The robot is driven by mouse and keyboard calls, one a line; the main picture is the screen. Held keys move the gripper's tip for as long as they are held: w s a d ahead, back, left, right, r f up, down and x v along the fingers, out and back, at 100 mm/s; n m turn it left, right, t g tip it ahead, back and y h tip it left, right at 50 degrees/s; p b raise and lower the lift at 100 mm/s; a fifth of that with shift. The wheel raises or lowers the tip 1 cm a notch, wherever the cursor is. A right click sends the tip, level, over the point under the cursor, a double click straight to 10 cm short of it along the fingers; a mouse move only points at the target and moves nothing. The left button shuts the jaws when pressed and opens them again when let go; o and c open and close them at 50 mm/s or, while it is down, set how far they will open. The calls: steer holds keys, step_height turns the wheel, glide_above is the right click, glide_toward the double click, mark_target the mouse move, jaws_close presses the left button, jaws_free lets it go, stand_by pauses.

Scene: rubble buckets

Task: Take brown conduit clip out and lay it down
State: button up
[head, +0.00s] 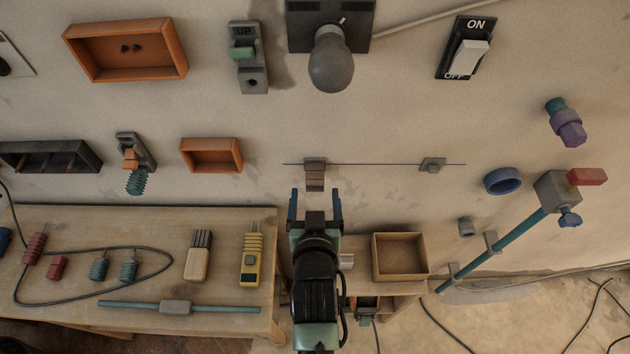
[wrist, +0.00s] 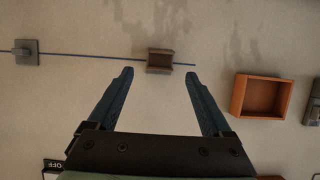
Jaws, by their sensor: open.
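The brown conduit clip (head: 314,182) sits on the wall at a grey holder (head: 315,163), where a thin blue line runs across. In the wrist view the clip (wrist: 160,61) appears as a small brown-grey block between and just beyond the fingertips. My gripper (head: 315,204) is open and empty, its two blue fingers just below the clip in the head view. In the wrist view my gripper (wrist: 158,76) has its fingers spread on either side of the clip, with no visible contact. The exact depth gap cannot be told.
A small grey fitting (head: 432,164) holds the thin line further right. A wooden workbench (head: 150,225) with tools and cable stands lower left. An open wooden box (head: 400,258) stands right of my arm. Orange wall trays (head: 211,155) hang to the left.

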mark_target(315, 186)
steer(key=shift+x, duration=2.45)
jaws_close()
